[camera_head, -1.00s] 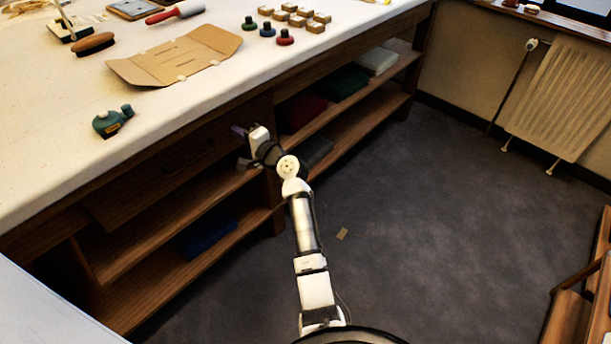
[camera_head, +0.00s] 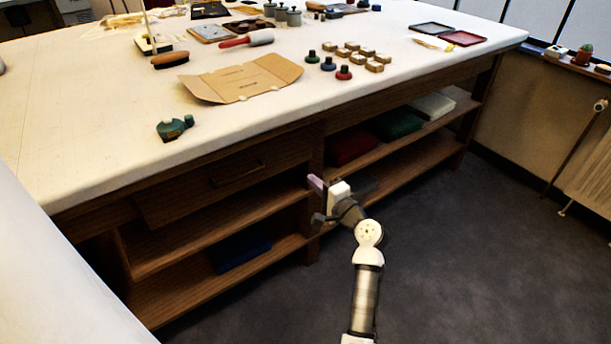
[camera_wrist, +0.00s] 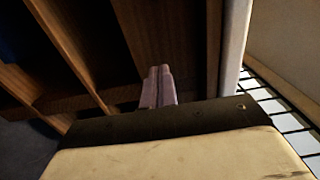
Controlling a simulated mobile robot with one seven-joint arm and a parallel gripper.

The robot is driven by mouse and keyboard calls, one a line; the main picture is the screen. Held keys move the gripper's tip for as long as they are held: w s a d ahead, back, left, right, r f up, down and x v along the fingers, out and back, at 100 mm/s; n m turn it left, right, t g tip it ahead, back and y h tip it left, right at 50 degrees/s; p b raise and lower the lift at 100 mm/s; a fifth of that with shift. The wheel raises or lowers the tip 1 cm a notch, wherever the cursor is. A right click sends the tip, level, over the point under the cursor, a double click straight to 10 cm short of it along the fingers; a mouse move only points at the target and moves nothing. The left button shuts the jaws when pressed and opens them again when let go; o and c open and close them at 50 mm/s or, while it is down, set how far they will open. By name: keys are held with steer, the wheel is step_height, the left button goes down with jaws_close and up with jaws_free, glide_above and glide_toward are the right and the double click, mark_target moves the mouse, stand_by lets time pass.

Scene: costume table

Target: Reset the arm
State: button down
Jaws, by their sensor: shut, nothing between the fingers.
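My gripper (camera_head: 317,184) is at the end of my white and grey arm, in front of the table's open shelves and below the tabletop edge. In the wrist view its two purple-grey fingers (camera_wrist: 158,84) lie side by side, shut with nothing between them. The wrist view shows the table's wooden underside and shelves beyond the fingers. The arm is bent, with its lower part cut off by the bottom edge of the head view.
Shelves (camera_head: 400,150) hold folded cloths. A wooden drawer (camera_head: 225,178) is closed. The grey floor (camera_head: 450,260) at right is clear.

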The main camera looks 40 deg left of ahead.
steer(key=shift+s+d, duration=0.15)
steer(key=shift+d, duration=0.25)
